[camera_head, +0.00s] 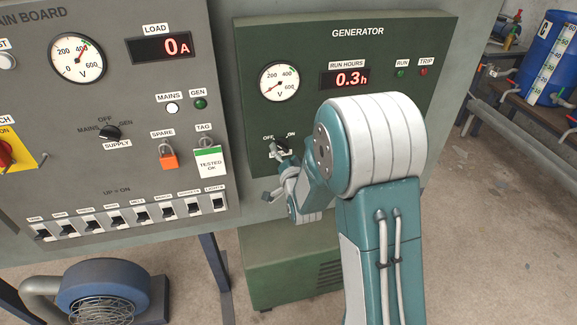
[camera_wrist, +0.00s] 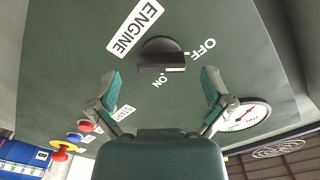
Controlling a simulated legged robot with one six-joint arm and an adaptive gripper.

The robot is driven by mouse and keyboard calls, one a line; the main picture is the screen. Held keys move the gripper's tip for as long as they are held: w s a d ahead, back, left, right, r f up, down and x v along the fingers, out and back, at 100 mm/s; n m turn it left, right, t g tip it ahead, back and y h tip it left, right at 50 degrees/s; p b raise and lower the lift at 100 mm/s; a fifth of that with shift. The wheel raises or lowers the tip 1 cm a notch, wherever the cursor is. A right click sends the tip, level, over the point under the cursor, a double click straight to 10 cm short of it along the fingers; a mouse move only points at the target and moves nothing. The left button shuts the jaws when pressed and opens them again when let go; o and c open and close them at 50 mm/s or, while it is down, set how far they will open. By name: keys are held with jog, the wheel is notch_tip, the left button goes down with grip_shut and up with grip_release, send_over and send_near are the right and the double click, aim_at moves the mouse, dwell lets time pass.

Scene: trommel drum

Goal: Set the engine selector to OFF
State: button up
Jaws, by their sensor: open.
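The engine selector (camera_wrist: 160,54) is a black rotary knob with a raised bar on a dark green panel. In the wrist view the OFF label (camera_wrist: 203,52) is to its right and the ON label (camera_wrist: 160,82) just below. A pale mark shows at the bar's lower right, between the labels; I cannot surely tell which setting it shows. My gripper (camera_wrist: 159,88) is open, its two fingers apart on either side below the knob, with nothing between them. In the head view my gripper (camera_head: 273,171) is at the generator panel, partly covering the selector.
The generator panel (camera_head: 420,50) has a gauge (camera_head: 279,82) and run-hours display (camera_head: 345,79). The main board (camera_head: 80,150) stands left, with a padlock (camera_head: 168,157) and tag (camera_head: 209,162) near my gripper.

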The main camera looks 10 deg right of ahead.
jog(key=s, duration=1)
jog(key=shift+s, duration=0.15)
jog(key=shift+a, duration=0.1)
jog(key=s+r+n+g, duration=0.3)
jog(key=s+g, duration=0.1)
jog(key=s, duration=0.4)
jog(key=s+r+n+g, duration=0.3)
jog(key=s+r+g, duration=0.1)
jog(key=s, duration=0.4)
jog(key=s+r+n+g, duration=0.2)
jog(key=s+r+g, duration=0.1)
jog(key=s, duration=0.5)
jog(key=shift+s+r+n+g, duration=0.15)
jog(key=shift+r+n+g, duration=0.25)
jog(key=shift+g, duration=0.3)
